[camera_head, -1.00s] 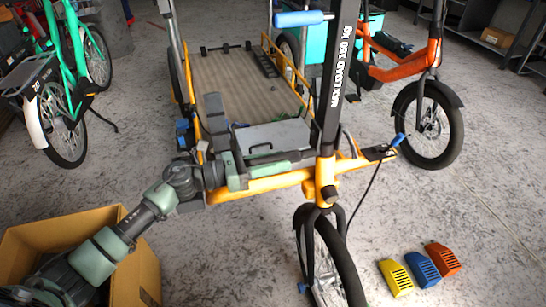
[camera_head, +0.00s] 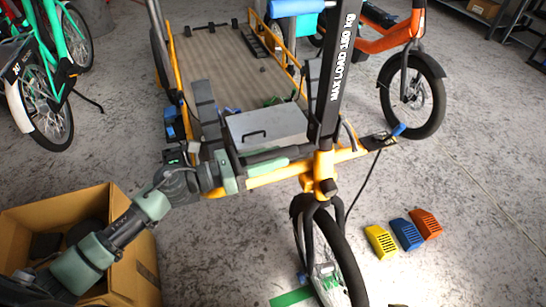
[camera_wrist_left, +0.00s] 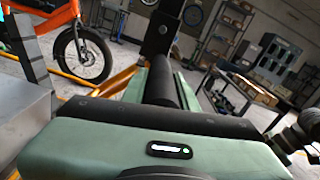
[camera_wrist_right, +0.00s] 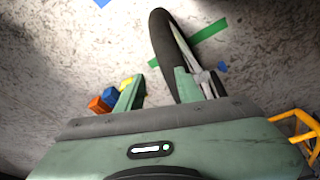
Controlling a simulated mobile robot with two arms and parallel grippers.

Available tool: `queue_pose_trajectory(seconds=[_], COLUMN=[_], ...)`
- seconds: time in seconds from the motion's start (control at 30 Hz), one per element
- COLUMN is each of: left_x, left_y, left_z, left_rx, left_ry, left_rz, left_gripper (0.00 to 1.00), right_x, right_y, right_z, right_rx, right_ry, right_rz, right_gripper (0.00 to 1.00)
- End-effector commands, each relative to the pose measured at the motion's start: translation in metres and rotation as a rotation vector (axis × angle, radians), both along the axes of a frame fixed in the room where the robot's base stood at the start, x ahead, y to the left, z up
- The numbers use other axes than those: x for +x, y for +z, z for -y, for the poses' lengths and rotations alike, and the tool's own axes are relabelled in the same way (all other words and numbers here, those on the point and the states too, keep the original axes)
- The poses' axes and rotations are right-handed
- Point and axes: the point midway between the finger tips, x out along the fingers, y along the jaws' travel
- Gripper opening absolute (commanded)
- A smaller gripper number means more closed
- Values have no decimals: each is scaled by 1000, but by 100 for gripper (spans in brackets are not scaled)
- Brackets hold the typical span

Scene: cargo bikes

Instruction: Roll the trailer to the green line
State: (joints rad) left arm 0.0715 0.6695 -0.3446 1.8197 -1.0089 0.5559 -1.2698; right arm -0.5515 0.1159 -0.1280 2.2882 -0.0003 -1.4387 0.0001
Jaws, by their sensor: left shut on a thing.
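A green line (camera_head: 292,298) shows on the floor at the bottom edge, beside the wheel. It also shows in the right wrist view (camera_wrist_right: 208,31), partly hidden by the wheel. My right gripper (camera_wrist_right: 158,90) is open and empty above the floor, near the wheel.
Yellow (camera_head: 381,241), blue (camera_head: 407,234) and orange (camera_head: 426,224) wedges lie on the floor right of the wheel. A cardboard box (camera_head: 140,235) stands at left. An orange bike (camera_head: 412,85) and a green bike (camera_head: 45,85) stand behind. A grey case (camera_head: 270,120) lies on the trailer bed.

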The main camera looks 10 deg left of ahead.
Motion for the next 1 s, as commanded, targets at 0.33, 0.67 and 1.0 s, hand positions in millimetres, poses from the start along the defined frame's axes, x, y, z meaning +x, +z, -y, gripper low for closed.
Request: queue_pose_trajectory(seconds=[0.33, 0.67, 1.0], left_x=[0, -12, -40], left_y=[1, -2, -1], left_z=[1, -16, -59], left_rx=[-4, -1, -3], left_ry=[2, 2, 3], left_rz=[1, -4, -3], left_gripper=[50, 50, 50], right_x=[0, -2, -3], right_y=[0, 0, 23], right_z=[0, 0, 0], right_rx=[0, -2, 3], right_ry=[0, 0, -1], right_rz=[0, -9, 15], right_gripper=[36, 36, 36])
